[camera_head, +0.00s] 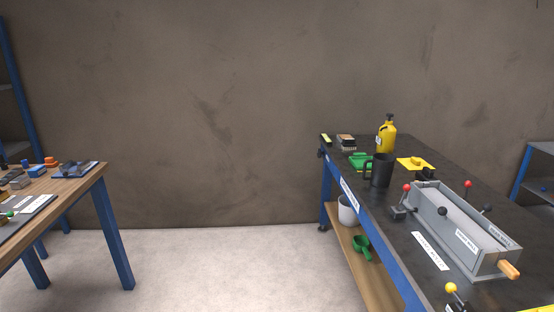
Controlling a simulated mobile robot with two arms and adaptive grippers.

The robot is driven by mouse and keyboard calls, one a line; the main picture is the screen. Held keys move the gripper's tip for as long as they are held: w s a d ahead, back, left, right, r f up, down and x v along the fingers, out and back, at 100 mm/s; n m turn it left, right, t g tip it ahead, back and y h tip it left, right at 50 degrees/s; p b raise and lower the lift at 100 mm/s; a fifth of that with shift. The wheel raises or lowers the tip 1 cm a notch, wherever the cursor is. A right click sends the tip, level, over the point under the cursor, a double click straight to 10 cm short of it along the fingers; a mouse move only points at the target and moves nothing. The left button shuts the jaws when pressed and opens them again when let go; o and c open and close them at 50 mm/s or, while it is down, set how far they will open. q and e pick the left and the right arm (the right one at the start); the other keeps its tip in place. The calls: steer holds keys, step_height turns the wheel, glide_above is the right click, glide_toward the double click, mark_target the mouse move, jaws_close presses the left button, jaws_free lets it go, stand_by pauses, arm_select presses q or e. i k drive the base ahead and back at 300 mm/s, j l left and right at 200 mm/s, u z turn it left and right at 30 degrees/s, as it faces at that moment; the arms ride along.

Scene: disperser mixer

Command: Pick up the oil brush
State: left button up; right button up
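I cannot tell for certain which item is the oil brush. A small brown and dark block with a pale, bristle-like lower edge (346,141) lies at the far end of the dark workbench (404,247) on the right. A short orange-brown wooden handle (509,269) sticks out at the near end of a long grey metal trough (465,232) on the same bench. Neither of my grippers is in view.
On the bench stand a yellow bottle (387,136), a dark mug-like jug (381,171) and a green item (359,160). A white bucket (347,210) and green scoop (362,247) are on its lower shelf. A wooden-topped table (82,182) stands left, with clear floor (220,265) between.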

mark_target(348, 143)
steer(key=i, duration=2.15)
steer(key=i+j+z, duration=0.1)
steer(key=i+z, duration=0.3)
steer(key=i+j+z, duration=0.2)
steer(key=i+z, duration=0.2)
steer(key=i+j+z, duration=0.4)
steer(key=i, duration=0.15)
steer(key=i+j+z, duration=0.4)
steer(key=k+j, duration=0.05)
